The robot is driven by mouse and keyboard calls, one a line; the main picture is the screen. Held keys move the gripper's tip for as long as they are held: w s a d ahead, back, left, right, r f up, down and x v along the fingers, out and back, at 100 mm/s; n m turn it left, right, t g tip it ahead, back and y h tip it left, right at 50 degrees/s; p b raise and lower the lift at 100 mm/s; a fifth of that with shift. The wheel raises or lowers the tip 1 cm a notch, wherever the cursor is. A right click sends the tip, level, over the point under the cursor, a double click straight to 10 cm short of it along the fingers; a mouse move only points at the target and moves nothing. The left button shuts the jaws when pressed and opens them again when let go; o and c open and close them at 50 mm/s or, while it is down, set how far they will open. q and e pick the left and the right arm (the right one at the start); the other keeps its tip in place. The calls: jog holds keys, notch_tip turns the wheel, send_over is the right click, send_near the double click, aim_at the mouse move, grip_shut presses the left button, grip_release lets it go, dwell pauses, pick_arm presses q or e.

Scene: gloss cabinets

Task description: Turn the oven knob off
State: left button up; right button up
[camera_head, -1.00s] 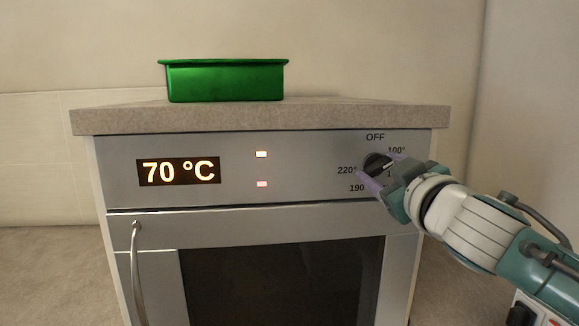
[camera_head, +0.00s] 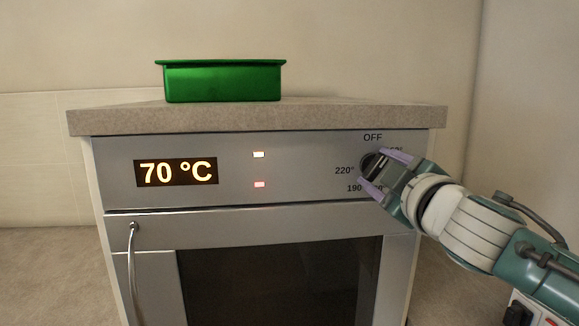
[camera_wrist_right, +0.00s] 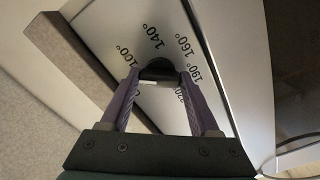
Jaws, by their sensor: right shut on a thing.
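The dark round oven knob (camera_head: 371,163) is on the right of the grey control panel (camera_head: 305,170). OFF is printed above it and temperature numbers around it. My right gripper (camera_head: 373,166) has its two purple fingers on either side of the knob and is shut on it. In the right wrist view the knob (camera_wrist_right: 158,69) sits between the fingers, with 100° to 190° printed around it. The fingers hide part of the dial, and I cannot tell the knob's exact setting. The display (camera_head: 176,171) reads 70 °C. My left gripper is not in view.
A green tray (camera_head: 223,82) stands on the stone countertop (camera_head: 350,115) above the panel. Two small lights (camera_head: 259,155) glow mid-panel. The oven door (camera_head: 280,285) is below, with a vertical handle (camera_head: 137,270) at left. A wall is at the right.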

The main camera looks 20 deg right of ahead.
jog(key=n, duration=0.5)
jog(key=shift+n, duration=1)
jog(key=o, duration=1.4)
jog(key=shift+c, duration=0.2)
jog(key=shift+s, duration=0.1)
jog(key=shift+s, duration=0.25)
jog(key=v, duration=0.9)
